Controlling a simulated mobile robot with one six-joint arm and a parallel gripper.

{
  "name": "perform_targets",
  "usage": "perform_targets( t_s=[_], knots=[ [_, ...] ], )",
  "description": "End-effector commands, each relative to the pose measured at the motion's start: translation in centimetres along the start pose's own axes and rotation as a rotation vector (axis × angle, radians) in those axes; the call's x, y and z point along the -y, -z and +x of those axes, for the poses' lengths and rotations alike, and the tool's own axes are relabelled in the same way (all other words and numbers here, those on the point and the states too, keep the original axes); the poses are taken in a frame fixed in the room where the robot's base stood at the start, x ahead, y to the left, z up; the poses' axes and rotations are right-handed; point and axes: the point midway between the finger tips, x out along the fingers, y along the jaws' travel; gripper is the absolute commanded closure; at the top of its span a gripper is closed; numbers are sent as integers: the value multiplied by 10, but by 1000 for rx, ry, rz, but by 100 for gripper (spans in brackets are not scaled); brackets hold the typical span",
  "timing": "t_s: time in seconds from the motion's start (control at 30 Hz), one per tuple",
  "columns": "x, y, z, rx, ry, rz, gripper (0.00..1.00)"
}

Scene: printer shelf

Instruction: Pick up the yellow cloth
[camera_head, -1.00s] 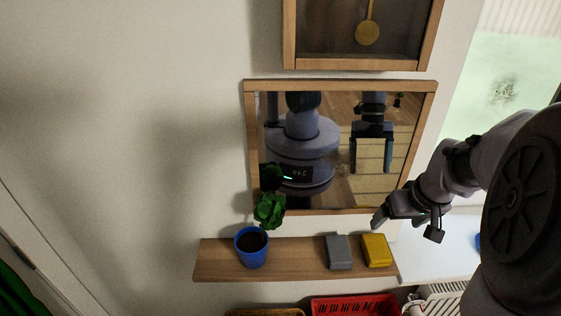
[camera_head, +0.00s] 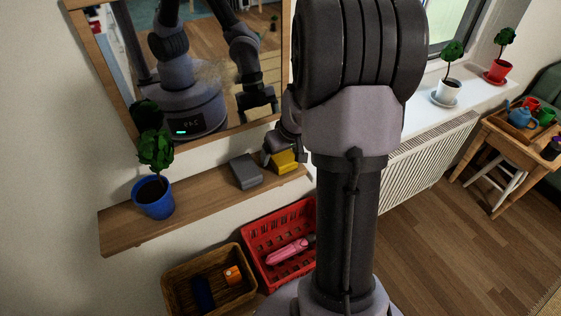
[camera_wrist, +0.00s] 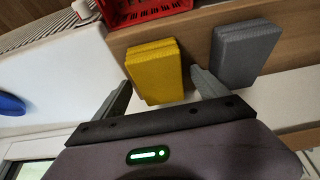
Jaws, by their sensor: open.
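The yellow cloth (camera_head: 285,161), a folded block, lies on the wooden wall shelf (camera_head: 122,226) near its right end. In the wrist view the yellow cloth (camera_wrist: 156,71) shows ahead of my gripper (camera_wrist: 162,88). The jaws are open, with one finger at the left of the cloth and the other between it and the grey cloth (camera_wrist: 246,52). The fingers do not appear to press on the yellow cloth. In the head view the grey cloth (camera_head: 246,171) lies just left of the yellow one. My arm hides the shelf's right end and part of my gripper.
A blue-potted plant (camera_head: 154,196) stands on the shelf's left part. A mirror (camera_head: 205,60) hangs just above the shelf. Below are a red crate (camera_head: 262,232) with a pink item and a wicker basket (camera_head: 180,288). A radiator (camera_head: 420,160) and white sill are at right.

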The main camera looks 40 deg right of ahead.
Motion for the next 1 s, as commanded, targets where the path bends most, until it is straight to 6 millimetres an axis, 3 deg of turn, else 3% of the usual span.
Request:
perform_targets(
  t_s=[0.67, 0.77, 1.0],
  knots=[
    [0, -1, 6, -1, -1, -1, 16],
    [0, 0, 6, -1, 0, -1, 32],
    [0, 0, 6, -1, 0, 0, 79]
  ],
)
